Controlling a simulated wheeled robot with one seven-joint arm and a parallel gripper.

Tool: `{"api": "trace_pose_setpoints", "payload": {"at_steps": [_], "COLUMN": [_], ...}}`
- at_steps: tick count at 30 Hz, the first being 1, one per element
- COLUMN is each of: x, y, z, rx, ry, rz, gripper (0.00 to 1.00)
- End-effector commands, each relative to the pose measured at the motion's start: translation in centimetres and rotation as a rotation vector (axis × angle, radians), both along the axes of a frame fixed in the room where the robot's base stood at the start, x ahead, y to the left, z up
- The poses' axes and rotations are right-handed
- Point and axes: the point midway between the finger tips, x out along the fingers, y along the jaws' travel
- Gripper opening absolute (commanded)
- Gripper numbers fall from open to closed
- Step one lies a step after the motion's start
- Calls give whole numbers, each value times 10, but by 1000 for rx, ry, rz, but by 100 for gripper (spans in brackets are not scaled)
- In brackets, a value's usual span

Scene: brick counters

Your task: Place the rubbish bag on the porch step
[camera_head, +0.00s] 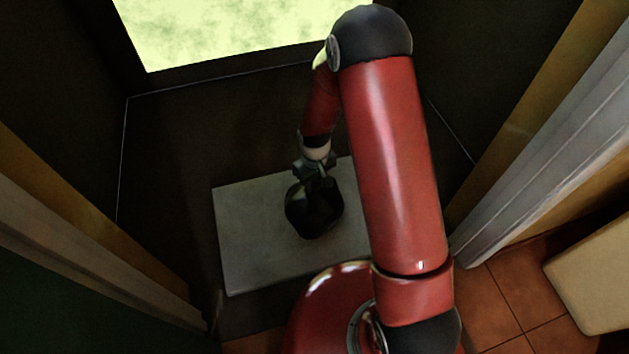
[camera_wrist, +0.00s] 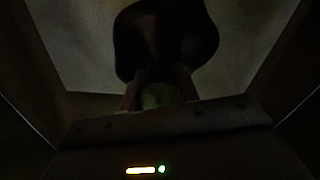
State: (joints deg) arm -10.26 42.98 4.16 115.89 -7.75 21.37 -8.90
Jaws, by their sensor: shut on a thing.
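The black rubbish bag (camera_head: 314,210) is in my gripper (camera_head: 314,177), hanging below it in the head view. My gripper is shut on the top of the bag. The bag appears over the middle of the pale grey porch step (camera_head: 250,261); I cannot tell whether it touches the surface. In the dark wrist view, the bag (camera_wrist: 165,38) fills the upper middle, with the pale step (camera_wrist: 75,45) behind it. The gripper fingers (camera_wrist: 158,97) meet at the bag's neck. My red arm hides the right part of the step.
Door frames stand close on both sides, a tan and grey one at left (camera_head: 95,225) and a white one at right (camera_head: 545,150). Dark floor surrounds the step. Terracotta tiles (camera_head: 510,300) and a cream block (camera_head: 597,275) are at the lower right.

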Motion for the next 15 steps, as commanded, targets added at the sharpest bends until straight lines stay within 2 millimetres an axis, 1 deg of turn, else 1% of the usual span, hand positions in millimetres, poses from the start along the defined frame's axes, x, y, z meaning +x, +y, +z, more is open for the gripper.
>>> {"api": "trace_pose_setpoints", "payload": {"at_steps": [4, 8, 9, 13, 15], "x": [1, 1, 0, 0, 0], "y": [0, 0, 0, 0, 0], "z": [2, -2, -2, -1, -1], "rx": [1, 0, 0, 0, 0], "ry": [-3, -2, 0, 0, 0], "rz": [0, 1, 1, 1, 1], "gripper": [0, 0, 35, 52, 53]}}
